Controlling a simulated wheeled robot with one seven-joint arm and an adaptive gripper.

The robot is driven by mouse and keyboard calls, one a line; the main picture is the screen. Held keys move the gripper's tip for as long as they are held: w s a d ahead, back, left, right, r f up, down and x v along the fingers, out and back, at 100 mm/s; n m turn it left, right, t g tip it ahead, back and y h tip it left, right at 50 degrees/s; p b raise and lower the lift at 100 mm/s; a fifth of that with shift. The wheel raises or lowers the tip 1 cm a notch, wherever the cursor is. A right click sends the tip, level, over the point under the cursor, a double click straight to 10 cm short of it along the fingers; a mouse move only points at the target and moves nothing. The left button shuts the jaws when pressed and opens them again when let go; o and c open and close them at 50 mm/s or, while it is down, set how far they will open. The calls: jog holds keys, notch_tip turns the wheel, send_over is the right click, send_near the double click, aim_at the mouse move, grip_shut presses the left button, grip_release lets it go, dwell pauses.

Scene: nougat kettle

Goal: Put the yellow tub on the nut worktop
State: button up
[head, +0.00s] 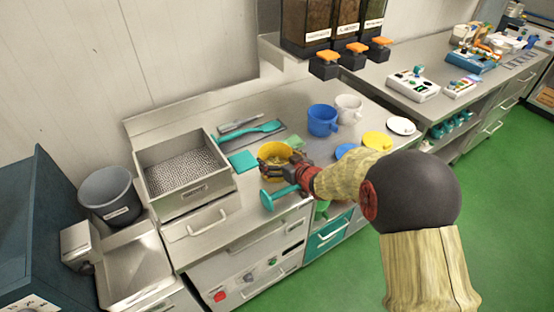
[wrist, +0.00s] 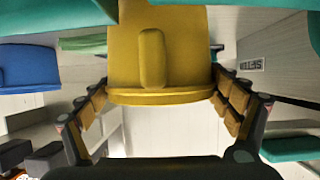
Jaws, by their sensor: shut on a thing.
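The yellow tub (head: 273,152) is at the front part of the steel counter in the head view, partly hidden by my gripper (head: 296,174). In the wrist view the tub (wrist: 190,40) fills the top middle, with its rounded handle or tab facing me. My gripper (wrist: 160,95) has a finger on each side of the tub and is shut on it. I cannot tell whether the tub touches the counter or is slightly above it. No label marks which surface is the nut worktop; the steel counter (head: 222,222) lies under the tub.
A teal scoop-like tool (head: 272,200) lies close in front of the tub, and a teal square (head: 243,161) to its left. A blue jug (head: 322,121), white jug (head: 348,108) and yellow lid (head: 377,141) stand behind and right.

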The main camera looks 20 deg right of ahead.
jog(key=shift+f, duration=0.1)
jog(key=o, duration=1.1)
jog(key=shift+o, duration=0.2)
